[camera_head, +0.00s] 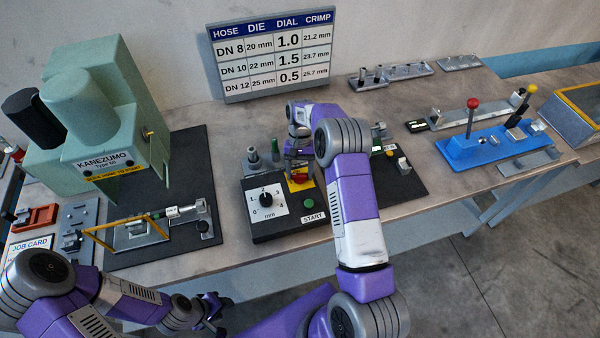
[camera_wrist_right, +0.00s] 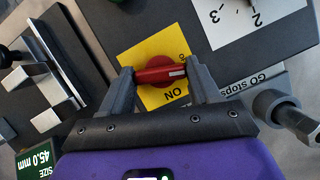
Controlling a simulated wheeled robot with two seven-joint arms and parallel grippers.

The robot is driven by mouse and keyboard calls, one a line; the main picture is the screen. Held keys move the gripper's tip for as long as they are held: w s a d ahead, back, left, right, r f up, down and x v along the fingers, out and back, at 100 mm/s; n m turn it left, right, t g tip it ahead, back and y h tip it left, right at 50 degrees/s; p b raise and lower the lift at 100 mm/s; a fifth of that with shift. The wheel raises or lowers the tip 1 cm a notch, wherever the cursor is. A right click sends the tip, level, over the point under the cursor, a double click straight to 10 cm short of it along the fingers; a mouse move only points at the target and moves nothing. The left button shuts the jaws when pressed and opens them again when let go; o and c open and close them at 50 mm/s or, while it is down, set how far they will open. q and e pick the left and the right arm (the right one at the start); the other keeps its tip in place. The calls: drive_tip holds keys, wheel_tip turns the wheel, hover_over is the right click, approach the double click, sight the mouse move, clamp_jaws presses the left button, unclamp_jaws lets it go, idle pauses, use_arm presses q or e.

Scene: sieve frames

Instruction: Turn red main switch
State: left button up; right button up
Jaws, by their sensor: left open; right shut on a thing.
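The red main switch (camera_wrist_right: 160,75) is a red rotary knob on a yellow plate (camera_wrist_right: 158,98) marked ON, on the dark control box (camera_head: 290,229). In the right wrist view my right gripper (camera_wrist_right: 161,77) has its two fingers around the ends of the red handle and is shut on it. The handle lies nearly across the picture, between the fingers. In the head view the yellow plate (camera_head: 301,183) shows just below my right gripper (camera_head: 298,160). My left gripper (camera_head: 214,310) is open and empty, low in front of the table edge.
A white dial (camera_head: 266,199) with a black knob sits left of the switch, and a START label (camera_head: 313,218) below it. The green KANEZUMO machine (camera_head: 120,120) stands left. A blue base with a red-knobbed lever (camera_head: 473,105) stands right. A sign (camera_head: 275,52) is behind.

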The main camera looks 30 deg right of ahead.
drive_tip(key=shift+w+a+n+h, duration=0.1)
drive_tip(key=shift+n+h, duration=0.5)
drive_tip(key=shift+n, duration=1)
drive_tip(key=shift+r+n+b, duration=0.1)
drive_tip(key=shift+n+b, duration=0.2)
drive_tip(key=o, duration=1.1)
drive_tip(key=shift+c, duration=0.2)
drive_tip(key=v, duration=0.7)
drive_tip(key=shift+w+r, duration=0.15)
drive_tip(key=shift+r, duration=0.05)
